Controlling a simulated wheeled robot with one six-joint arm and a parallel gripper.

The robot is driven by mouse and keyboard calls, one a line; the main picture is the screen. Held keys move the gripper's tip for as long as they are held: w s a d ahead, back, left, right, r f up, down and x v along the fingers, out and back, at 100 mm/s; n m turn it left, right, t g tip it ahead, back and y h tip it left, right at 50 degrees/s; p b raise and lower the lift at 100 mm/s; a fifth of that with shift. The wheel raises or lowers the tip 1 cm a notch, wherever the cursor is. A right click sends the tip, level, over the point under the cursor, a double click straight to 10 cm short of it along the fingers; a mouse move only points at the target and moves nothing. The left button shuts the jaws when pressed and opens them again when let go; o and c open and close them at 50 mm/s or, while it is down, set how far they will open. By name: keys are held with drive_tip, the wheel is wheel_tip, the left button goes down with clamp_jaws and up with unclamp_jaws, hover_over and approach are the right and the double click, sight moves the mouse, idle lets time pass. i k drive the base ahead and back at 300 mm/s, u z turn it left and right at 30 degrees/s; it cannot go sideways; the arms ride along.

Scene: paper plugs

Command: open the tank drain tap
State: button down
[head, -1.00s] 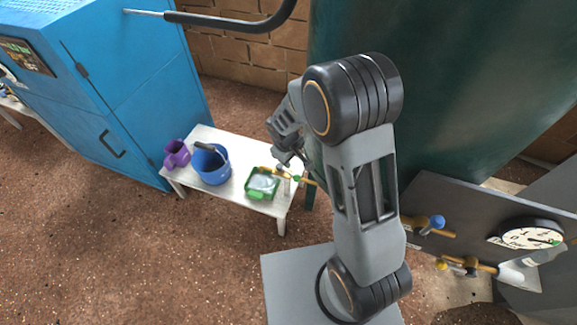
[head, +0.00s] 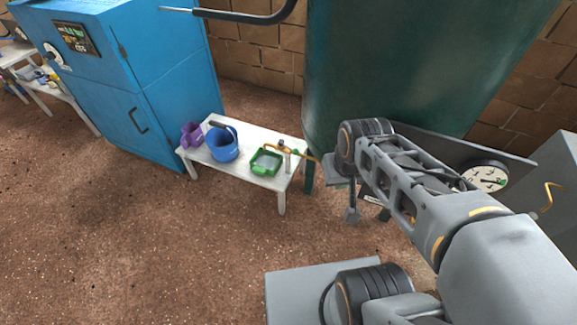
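The brass drain tap (head: 312,157) juts left from the foot of the green tank (head: 400,65), with its spout over a green tray (head: 254,166) on the white table. The tap is small here, and I cannot tell how its handle is turned. My gripper (head: 368,215) points down to the right of the tap and the table, apart from both. Two grey fingers seem to stand apart with nothing seen between them; the right one is partly hidden by my arm.
A blue bucket (head: 222,150) and a purple jug (head: 191,135) stand on the white table (head: 235,173). A blue cabinet (head: 165,85) is at the left. A panel with a round gauge (head: 484,177) is behind my arm at the right. The floor in front of the table is clear.

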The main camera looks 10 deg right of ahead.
sight(289, 147)
drive_tip(key=u, duration=1.2)
drive_tip(key=i, duration=0.95)
drive_tip(key=u, duration=0.15)
